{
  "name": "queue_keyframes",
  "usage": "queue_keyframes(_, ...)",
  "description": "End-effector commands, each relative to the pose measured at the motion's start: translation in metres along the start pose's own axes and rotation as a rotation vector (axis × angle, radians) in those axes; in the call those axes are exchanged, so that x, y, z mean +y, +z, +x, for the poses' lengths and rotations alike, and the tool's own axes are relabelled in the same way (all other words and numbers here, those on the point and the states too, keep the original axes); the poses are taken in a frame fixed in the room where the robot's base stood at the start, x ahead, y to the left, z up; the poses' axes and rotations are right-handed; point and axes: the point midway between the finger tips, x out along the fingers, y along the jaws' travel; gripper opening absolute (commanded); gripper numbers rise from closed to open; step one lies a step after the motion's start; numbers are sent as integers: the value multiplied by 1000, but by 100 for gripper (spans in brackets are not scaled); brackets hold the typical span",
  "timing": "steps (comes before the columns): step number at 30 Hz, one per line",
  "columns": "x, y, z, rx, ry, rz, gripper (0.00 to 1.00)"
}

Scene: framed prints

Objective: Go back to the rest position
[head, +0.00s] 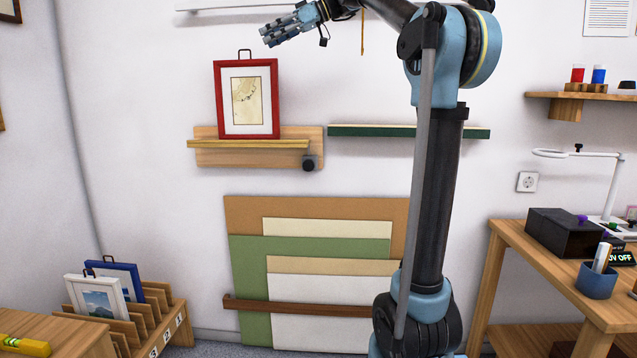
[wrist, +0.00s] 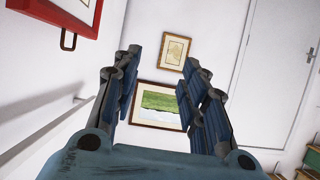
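My gripper (head: 285,32) is raised at the top of the head view, pointing left, above the red-framed print. In the wrist view my gripper (wrist: 158,85) has its two blue fingers spread apart with nothing between them. The red-framed print (head: 247,132) stands upright on the wooden wall ledge (head: 215,158), below and left of my gripper and apart from it. Its red frame (wrist: 50,22) and hanger loop show at the upper left of the wrist view.
A wooden rack (head: 176,318) at lower left holds a white-framed print (head: 97,297) and a blue-framed print (head: 128,272). A green ledge (head: 375,131) is on the wall. Boards (head: 315,207) lean below. A workbench (head: 530,258) stands right. A long thin shelf (head: 225,9) lies near my gripper.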

Motion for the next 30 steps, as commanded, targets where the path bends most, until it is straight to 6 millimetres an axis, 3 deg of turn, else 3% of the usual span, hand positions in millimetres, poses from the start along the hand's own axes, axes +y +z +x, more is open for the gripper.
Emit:
queue_keyframes(11, -14, 77, -17, -117, 56, 141, 40)
queue_keyframes(17, -35, 141, -19, -213, 100, 255, 40)
queue_keyframes(30, -118, 376, -32, -503, 338, 642, 40)
